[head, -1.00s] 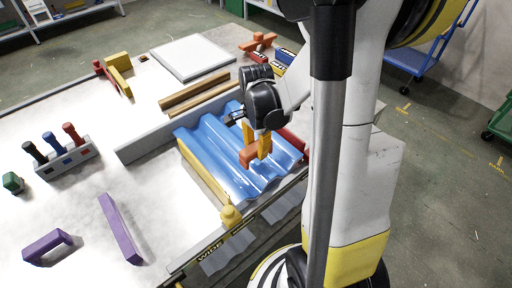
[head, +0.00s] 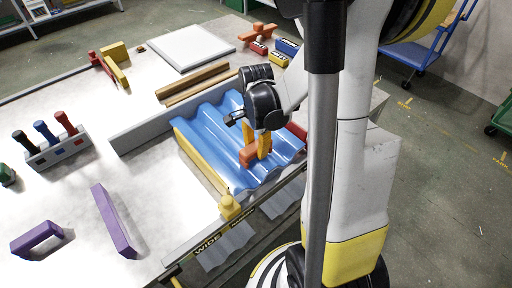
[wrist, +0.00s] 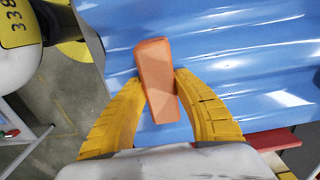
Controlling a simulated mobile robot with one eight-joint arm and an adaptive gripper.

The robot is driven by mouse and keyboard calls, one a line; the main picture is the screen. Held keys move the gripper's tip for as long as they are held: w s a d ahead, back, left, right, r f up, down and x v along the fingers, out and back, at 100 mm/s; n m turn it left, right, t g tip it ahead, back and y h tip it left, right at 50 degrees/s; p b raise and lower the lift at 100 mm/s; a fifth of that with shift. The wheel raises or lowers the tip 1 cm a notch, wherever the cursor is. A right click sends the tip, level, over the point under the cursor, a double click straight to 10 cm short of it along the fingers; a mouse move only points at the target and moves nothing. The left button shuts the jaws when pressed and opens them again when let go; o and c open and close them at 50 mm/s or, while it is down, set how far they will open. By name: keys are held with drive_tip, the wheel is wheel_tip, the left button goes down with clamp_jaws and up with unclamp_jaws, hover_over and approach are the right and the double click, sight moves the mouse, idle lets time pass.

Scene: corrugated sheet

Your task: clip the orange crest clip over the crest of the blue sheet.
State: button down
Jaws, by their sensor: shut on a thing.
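The blue corrugated sheet (head: 212,135) lies on the table, its crests and valleys showing. The orange crest clip (head: 248,156) is over the sheet near its front right part. My gripper (head: 257,150) has its yellow fingers shut on the clip. In the wrist view the clip (wrist: 156,80) is between the two fingertips (wrist: 160,84), with the blue sheet (wrist: 240,50) behind it. I cannot tell whether the clip touches a crest; its underside is hidden.
A grey rail (head: 150,130) runs along the sheet's back left side, and a yellow bar (head: 200,165) along its front left. Purple pieces (head: 116,222) lie at left. A red piece (wrist: 275,140) sits beside the sheet.

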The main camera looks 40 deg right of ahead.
drive_tip(key=shift+f, duration=0.25)
drive_tip(key=c, duration=1)
unclamp_jaws()
drive_tip(key=shift+r, duration=0.1)
wheel_tip(320, 180, up, 12)
